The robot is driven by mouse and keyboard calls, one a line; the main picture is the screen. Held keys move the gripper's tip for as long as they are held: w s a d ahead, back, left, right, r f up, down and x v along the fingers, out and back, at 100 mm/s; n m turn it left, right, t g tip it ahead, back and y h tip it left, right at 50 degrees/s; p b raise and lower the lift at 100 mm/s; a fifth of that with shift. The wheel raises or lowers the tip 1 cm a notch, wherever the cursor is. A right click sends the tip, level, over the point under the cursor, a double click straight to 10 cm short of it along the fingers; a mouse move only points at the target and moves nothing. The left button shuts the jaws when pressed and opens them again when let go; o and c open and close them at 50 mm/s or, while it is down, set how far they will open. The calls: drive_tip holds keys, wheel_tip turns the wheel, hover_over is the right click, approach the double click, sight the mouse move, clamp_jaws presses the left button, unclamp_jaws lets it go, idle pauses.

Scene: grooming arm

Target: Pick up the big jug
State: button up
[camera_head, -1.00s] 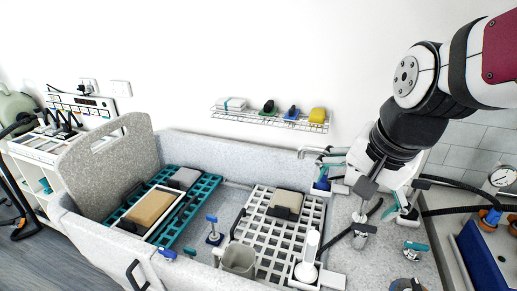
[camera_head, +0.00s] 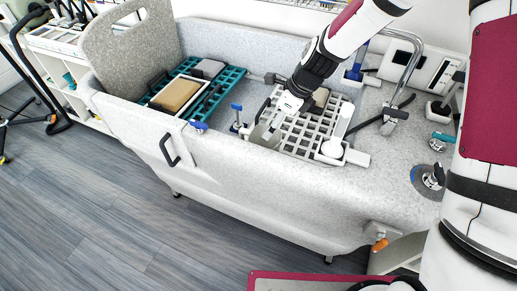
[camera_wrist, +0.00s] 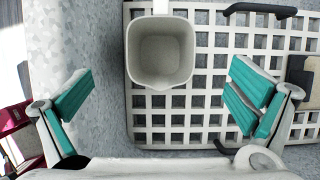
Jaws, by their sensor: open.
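The big jug is a grey, open-topped, square vessel (camera_wrist: 160,52) with rounded corners, seen from above and empty inside in the wrist view. It stands upright by the white grid rack in the tub. In the head view the jug (camera_head: 264,138) is partly hidden by my gripper (camera_head: 274,122), which hangs over it. In the wrist view my gripper (camera_wrist: 160,98) is open and empty. Its teal-padded fingers are apart to the left and right of the jug, in the lower half of the picture, not touching it.
The white grid rack (camera_wrist: 207,121) lies under and right of the jug, with a black handle (camera_wrist: 259,10) at its far edge. The tub wall (camera_wrist: 52,45) is close on the left. A white long-handled tool (camera_head: 335,145) and a teal rack (camera_head: 225,86) lie in the tub.

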sight(255, 136)
drive_tip(key=shift+x, duration=6.8)
drive_tip(key=shift+a+r, duration=0.1)
drive_tip(key=shift+a, duration=0.05)
drive_tip(key=c, duration=1.3)
